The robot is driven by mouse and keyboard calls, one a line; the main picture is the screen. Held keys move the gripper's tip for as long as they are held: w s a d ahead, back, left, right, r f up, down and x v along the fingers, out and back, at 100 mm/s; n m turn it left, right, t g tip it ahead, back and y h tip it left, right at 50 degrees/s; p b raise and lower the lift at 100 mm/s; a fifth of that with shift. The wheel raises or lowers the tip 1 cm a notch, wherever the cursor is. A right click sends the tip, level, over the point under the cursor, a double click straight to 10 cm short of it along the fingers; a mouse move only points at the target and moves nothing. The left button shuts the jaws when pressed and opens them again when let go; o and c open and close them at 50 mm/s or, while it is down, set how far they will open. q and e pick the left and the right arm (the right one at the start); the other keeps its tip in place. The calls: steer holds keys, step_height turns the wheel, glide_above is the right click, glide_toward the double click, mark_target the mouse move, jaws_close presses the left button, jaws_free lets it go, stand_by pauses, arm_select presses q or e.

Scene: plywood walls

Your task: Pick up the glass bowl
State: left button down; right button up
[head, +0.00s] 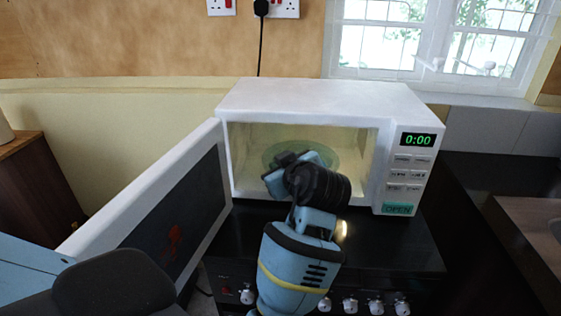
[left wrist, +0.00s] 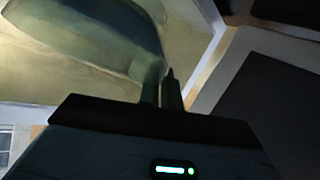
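The glass bowl (head: 331,157) is a see-through greenish shape inside the open microwave (head: 320,97). My left gripper (head: 283,168) reaches in through the microwave's front and covers part of the bowl in the head view. In the left wrist view the bowl (left wrist: 95,35) fills the upper left, and its edge comes down to the fingers. The fingers (left wrist: 162,88) are close together, with the bowl's glass edge seeming to lie between them. The gripper's tips are partly hidden in the head view. My right gripper is in neither view.
The microwave door (head: 170,205) stands wide open on the left. The microwave sits on a black stove top (head: 385,245) with several knobs at its front. A dark counter with a sink (head: 540,225) is on the right. A wall and window are behind.

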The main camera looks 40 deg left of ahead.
arm_select(q)
steer(key=shift+s+d+r, duration=0.2)
steer(key=shift+s+d, duration=0.4)
steer(key=shift+s, duration=0.3)
steer(key=shift+f, duration=0.15)
